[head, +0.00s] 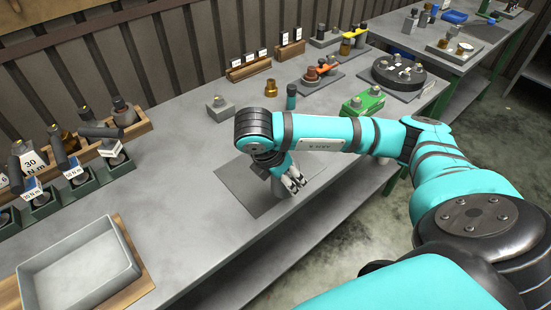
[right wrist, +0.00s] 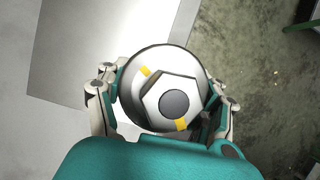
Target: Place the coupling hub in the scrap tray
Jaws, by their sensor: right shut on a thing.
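My right gripper (head: 292,183) is shut on a round silver-grey piece with a hexagonal top, a dark round centre and two yellow marks, which I take for the coupling hub (right wrist: 153,108). In the right wrist view the fingers sit on both sides of it. In the head view the piece is largely hidden by the gripper. The gripper is over the front part of the bench, by a flat grey plate (head: 235,184). A shallow grey tray (head: 80,268), likely the scrap tray, stands empty at the lower left, far left of the gripper. My left gripper is not in view.
Green racks with torque tools (head: 95,180) stand behind the tray. A small grey block (head: 220,109), a brass fitting (head: 271,88), a dark teal cylinder (head: 291,97) and a green box (head: 363,103) stand behind my right arm. The bench between plate and tray is clear.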

